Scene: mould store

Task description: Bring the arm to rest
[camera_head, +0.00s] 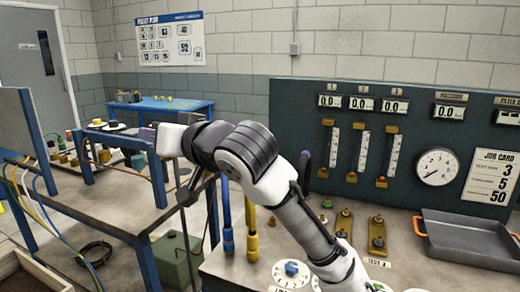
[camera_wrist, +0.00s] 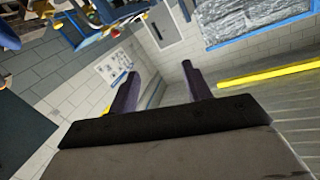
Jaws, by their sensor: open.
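My arm rises from the lower middle of the head view, bends at a dark joint and reaches left, above the gap between the left table and the panel bench. My gripper (camera_wrist: 158,78) shows in the wrist view with its two dark fingers spread apart and nothing between them. The wrist camera looks out over the room at a strong tilt. In the head view the fingers cannot be made out clearly at the arm's far end.
A grey workbench (camera_head: 225,262) with a gauge panel (camera_head: 300,112), valves and a grey tray (camera_head: 468,240) stands at right. A blue-legged table (camera_head: 105,200) is at left, with cables beside it. A green can (camera_head: 178,262) stands on the floor between. A blue table (camera_head: 185,104) is at the back.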

